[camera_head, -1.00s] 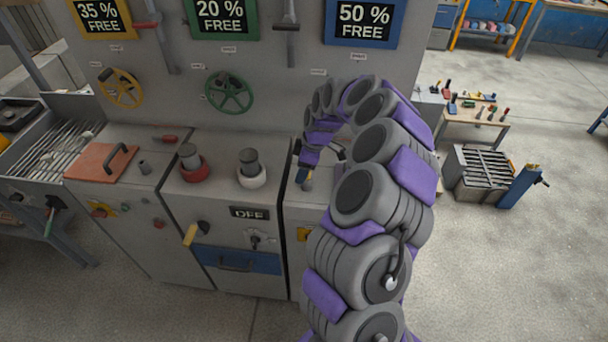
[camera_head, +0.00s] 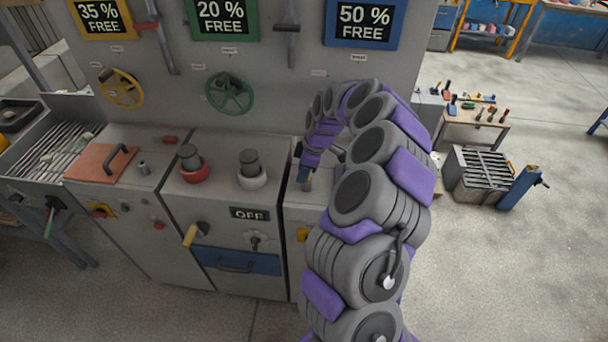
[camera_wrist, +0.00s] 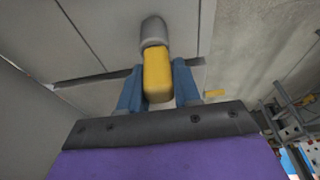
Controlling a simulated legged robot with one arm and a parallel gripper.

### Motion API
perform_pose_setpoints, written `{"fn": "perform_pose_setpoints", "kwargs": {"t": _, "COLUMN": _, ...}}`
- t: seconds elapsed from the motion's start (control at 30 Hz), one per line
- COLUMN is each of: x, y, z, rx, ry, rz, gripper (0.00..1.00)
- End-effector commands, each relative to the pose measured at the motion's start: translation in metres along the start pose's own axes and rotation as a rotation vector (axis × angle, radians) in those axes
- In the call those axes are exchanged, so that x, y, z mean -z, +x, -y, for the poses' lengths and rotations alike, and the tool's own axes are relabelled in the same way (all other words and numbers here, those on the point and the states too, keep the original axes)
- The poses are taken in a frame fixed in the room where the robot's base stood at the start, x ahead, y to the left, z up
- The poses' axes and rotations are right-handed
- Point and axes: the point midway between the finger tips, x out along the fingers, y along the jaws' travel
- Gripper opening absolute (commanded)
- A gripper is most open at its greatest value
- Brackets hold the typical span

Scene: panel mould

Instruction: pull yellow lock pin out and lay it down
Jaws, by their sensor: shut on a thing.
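The yellow lock pin (camera_wrist: 158,76) sits between the two blue fingers of my gripper (camera_wrist: 159,88) in the wrist view. The fingers are shut on its yellow block. A grey rounded cylinder (camera_wrist: 153,31) lies in line with the far end of the yellow block; I cannot tell whether it is part of the pin or a socket. In the head view my gripper (camera_head: 304,175) is small, over the right-hand cabinet top, and my arm hides much of that area. The pin cannot be made out there.
The grey cabinet (camera_head: 215,195) carries a red-based knob (camera_head: 193,172), a white-based knob (camera_head: 251,178) and a blue drawer (camera_head: 236,260). A brown plate with a handle (camera_head: 103,165) lies at left. A small tool table (camera_head: 470,116) and a slatted box (camera_head: 480,172) stand at right.

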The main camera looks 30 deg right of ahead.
Motion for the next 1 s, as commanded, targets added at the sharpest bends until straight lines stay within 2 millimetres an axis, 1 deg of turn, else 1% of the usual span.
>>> {"fn": "perform_pose_setpoints", "kwargs": {"t": 0.03, "x": -0.001, "y": 0.001, "z": 0.000, "rx": 0.002, "ry": 0.000, "rz": 0.001, "gripper": 0.03}}
{"fn": "perform_pose_setpoints", "kwargs": {"t": 0.07, "x": -0.001, "y": 0.001, "z": 0.000, "rx": 0.003, "ry": 0.001, "rz": 0.001, "gripper": 0.00}}
{"fn": "perform_pose_setpoints", "kwargs": {"t": 0.37, "x": -0.001, "y": -0.001, "z": -0.001, "rx": 0.000, "ry": 0.000, "rz": 0.004, "gripper": 0.00}}
{"fn": "perform_pose_setpoints", "kwargs": {"t": 1.0, "x": 0.007, "y": -0.030, "z": 0.000, "rx": -0.002, "ry": 0.000, "rz": 0.002, "gripper": 0.00}}
